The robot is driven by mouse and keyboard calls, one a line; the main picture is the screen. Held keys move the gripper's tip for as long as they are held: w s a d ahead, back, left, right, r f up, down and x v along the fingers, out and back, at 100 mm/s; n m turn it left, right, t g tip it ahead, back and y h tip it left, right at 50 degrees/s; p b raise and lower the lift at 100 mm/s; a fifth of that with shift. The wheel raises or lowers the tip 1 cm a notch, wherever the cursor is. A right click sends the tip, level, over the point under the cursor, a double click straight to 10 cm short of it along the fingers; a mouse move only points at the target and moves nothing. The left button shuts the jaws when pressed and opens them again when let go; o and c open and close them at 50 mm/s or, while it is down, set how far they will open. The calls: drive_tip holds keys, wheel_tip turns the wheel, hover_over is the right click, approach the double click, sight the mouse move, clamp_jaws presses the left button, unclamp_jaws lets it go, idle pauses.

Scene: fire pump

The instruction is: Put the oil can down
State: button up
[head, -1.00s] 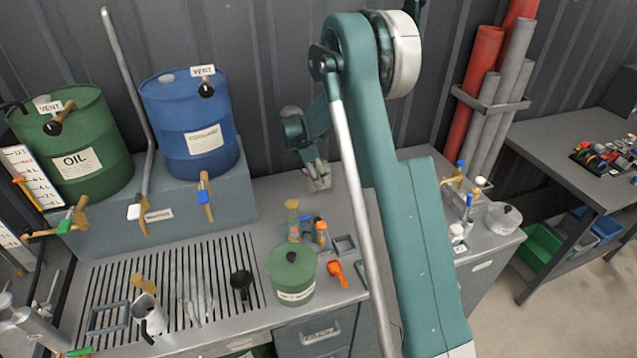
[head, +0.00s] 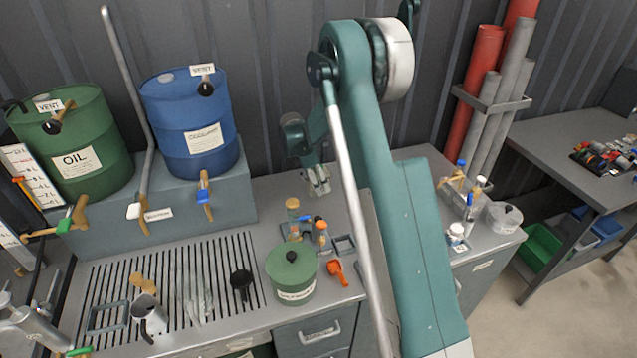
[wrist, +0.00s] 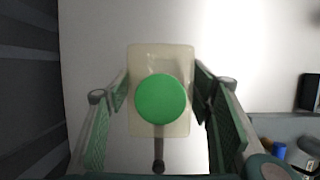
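In the wrist view, a pale, translucent container, apparently the oil can (wrist: 136,61), sits between the fingers of my gripper (wrist: 160,85). It has a large round green cap (wrist: 162,99) and a thin dark rod-like part (wrist: 158,155) at its lower edge. The green-padded fingers close in on its two sides and appear to touch it. In the head view my gripper (head: 318,180) hangs over the back of the grey bench (head: 270,200), near the wall. The can cannot be made out clearly there. I cannot tell whether it touches the bench.
A blue drum (head: 190,125) and green drum (head: 75,150) stand left. The bench behind the bottles looks clear.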

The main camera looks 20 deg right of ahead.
sight(314, 171)
drive_tip(key=shift+r, duration=0.15)
drive_tip(key=v, duration=1.2)
drive_tip(key=shift+p, duration=0.35)
idle(0.4)
